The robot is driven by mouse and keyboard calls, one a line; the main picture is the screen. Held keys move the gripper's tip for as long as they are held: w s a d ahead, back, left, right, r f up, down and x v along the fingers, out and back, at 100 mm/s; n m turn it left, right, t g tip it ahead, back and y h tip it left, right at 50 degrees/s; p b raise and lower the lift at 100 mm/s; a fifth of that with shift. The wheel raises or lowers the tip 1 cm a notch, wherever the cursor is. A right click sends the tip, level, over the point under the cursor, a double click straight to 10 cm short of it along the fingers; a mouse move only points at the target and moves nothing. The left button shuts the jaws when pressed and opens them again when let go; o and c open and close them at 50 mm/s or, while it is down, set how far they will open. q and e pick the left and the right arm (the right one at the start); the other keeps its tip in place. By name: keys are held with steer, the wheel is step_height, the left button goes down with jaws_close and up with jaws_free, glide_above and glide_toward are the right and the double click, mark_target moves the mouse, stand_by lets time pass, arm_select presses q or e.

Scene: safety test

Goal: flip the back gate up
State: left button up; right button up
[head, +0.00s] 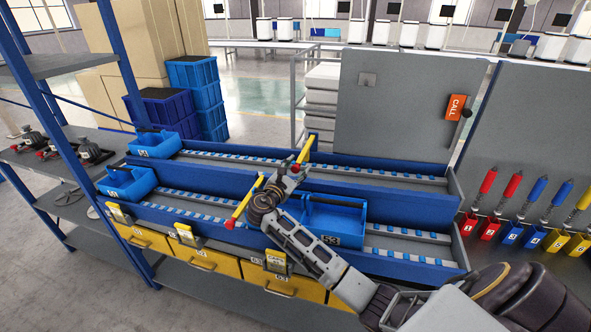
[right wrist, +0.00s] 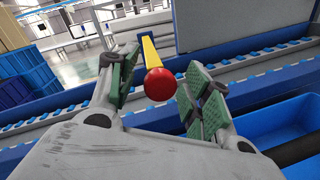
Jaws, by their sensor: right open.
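The back gate is a yellow bar (head: 306,149) at the back roller lane, slanting toward me, with a red knob at its near end. In the right wrist view its red knob (right wrist: 160,84) shows large, with the yellow bar (right wrist: 150,50) running away behind it. My right gripper (head: 292,173) is at this knob, its fingers open. In the wrist view the green-padded fingers stand on either side of the knob, with gaps visible. The front gate, another yellow bar (head: 246,199) with a red knob (head: 230,224), crosses the front lane left of my right arm. My left gripper is not in view.
A blue bin (head: 335,216) sits in the front lane beside my right arm. Two smaller blue bins (head: 154,145) (head: 127,183) stand at the lanes' left ends. A grey panel (head: 405,105) rises behind the back lane. Colored tools hang at the right.

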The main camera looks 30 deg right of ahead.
jaws_close()
stand_by(0.3)
steer(key=shift+r, duration=0.15)
